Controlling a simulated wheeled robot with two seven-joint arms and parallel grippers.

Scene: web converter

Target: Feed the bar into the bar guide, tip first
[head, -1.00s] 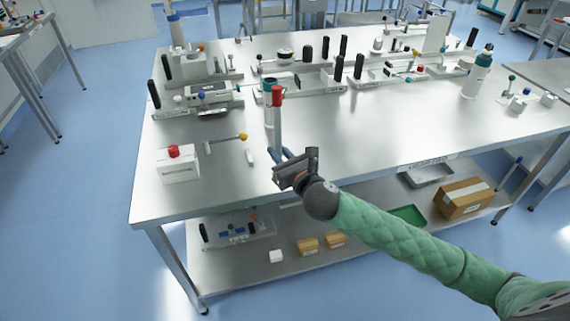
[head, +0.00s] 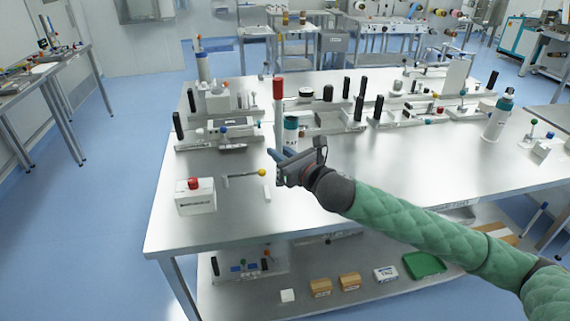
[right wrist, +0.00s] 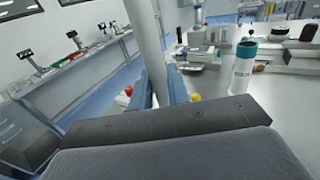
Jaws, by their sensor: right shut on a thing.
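The bar (head: 278,124) is a grey rod with a red upper end, held nearly upright above the table. My right gripper (head: 281,159) is shut on its lower part. In the right wrist view the bar (right wrist: 146,38) rises between the blue fingers (right wrist: 158,92); its red end is out of that picture. The bar's lower end is hidden by the gripper. Several fixtures with black handles stand on the table beyond the gripper; I cannot tell which is the bar guide. My left gripper is not in view.
A white box with a red button (head: 195,196) and a yellow-knobbed lever (head: 243,175) are left of the gripper. A bottle (head: 497,116) stands at right. The table (head: 400,165) is bare at centre right.

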